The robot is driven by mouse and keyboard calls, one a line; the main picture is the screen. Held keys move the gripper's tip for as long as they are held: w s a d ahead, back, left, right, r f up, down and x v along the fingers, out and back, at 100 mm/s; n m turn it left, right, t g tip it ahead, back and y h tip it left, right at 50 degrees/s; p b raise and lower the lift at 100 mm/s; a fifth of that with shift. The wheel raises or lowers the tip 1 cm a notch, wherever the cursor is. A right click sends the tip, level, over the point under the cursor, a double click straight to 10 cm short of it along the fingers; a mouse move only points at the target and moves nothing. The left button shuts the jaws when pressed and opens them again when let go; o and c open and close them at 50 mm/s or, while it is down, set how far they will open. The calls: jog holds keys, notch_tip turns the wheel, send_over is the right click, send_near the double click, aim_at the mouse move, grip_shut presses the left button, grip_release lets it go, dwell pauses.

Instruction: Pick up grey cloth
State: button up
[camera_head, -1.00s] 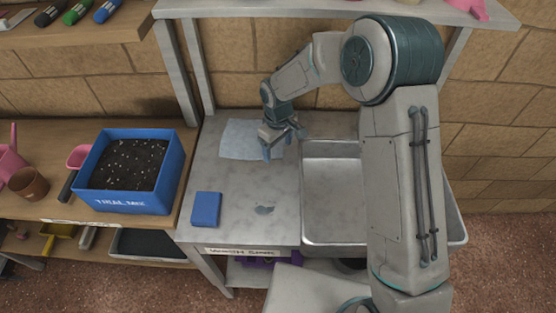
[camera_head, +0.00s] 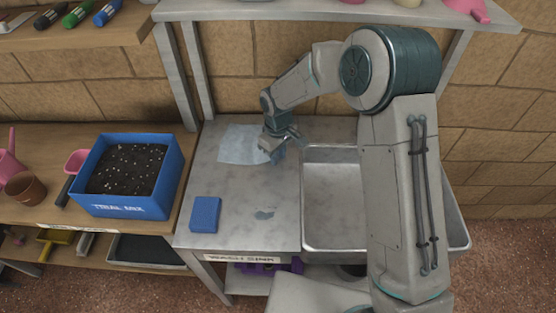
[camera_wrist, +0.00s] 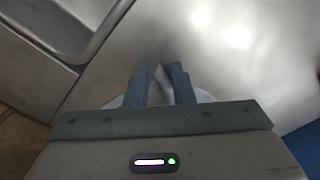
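The grey cloth (camera_head: 240,146) is a pale blue-grey sheet lying on the metal counter at the back, left of the sink. My gripper (camera_head: 277,150) is low over its right edge. In the wrist view a light strip of the cloth (camera_wrist: 203,95) shows beside the fingers. My two fingers, seen there (camera_wrist: 160,72), stand close together with a small grey peak between them. They look shut on a bunched part of the cloth, though the contact is partly hidden.
A metal sink (camera_head: 335,205) is right of the counter (camera_head: 240,190). A blue soil box (camera_head: 125,176) stands on the wooden bench at left.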

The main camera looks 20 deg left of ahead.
grip_shut()
notch_tip(320, 180, up, 12)
jog(key=p, duration=0.7)
